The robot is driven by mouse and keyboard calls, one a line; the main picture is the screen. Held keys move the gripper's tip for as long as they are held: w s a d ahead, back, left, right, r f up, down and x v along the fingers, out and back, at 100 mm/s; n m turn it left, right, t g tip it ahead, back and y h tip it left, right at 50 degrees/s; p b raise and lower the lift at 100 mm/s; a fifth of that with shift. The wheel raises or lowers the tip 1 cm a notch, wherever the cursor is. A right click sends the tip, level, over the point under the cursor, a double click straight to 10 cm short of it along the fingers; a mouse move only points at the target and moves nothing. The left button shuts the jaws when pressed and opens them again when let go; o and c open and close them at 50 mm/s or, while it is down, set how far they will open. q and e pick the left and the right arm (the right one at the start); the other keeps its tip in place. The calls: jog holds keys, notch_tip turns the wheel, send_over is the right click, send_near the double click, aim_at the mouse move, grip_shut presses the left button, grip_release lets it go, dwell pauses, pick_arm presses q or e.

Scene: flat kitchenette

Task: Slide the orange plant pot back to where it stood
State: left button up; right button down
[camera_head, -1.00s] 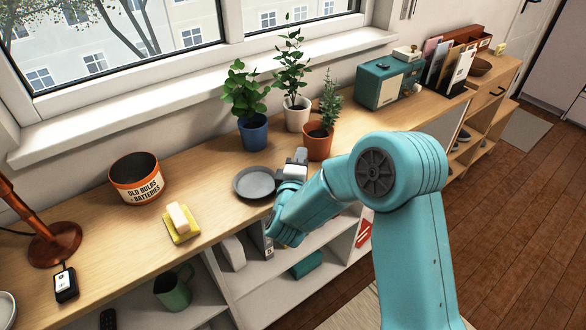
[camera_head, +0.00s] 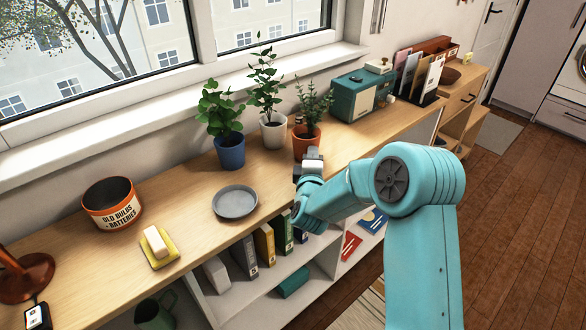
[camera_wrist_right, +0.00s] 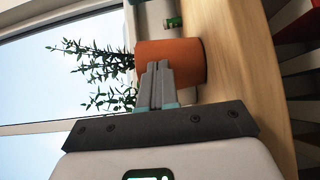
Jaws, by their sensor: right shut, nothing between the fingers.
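The orange plant pot (camera_head: 307,144) stands upright on the wooden counter with a leafy plant in it, just right of the white pot (camera_head: 273,134). My right gripper (camera_head: 313,153) is shut and empty at the pot's front side, with its fingers pointing at it. In the right wrist view the shut fingers (camera_wrist_right: 157,75) overlap the orange pot (camera_wrist_right: 185,58); I cannot tell if they press on it. The grey saucer (camera_head: 236,203) lies empty on the counter, to the left and nearer. My left gripper is not in view.
The blue pot (camera_head: 230,153) stands left of the white pot. A teal radio (camera_head: 358,96) stands to the right. The battery tin (camera_head: 112,205) and a yellow sponge dish (camera_head: 158,251) are on the left. Open shelves with binders (camera_head: 264,244) are below the counter's front edge.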

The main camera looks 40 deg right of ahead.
jog(key=d, duration=0.3)
jog(key=shift+f, duration=0.1)
jog(key=shift+w+a, duration=0.15)
jog(key=shift+a, duration=0.1)
dwell(0.9)
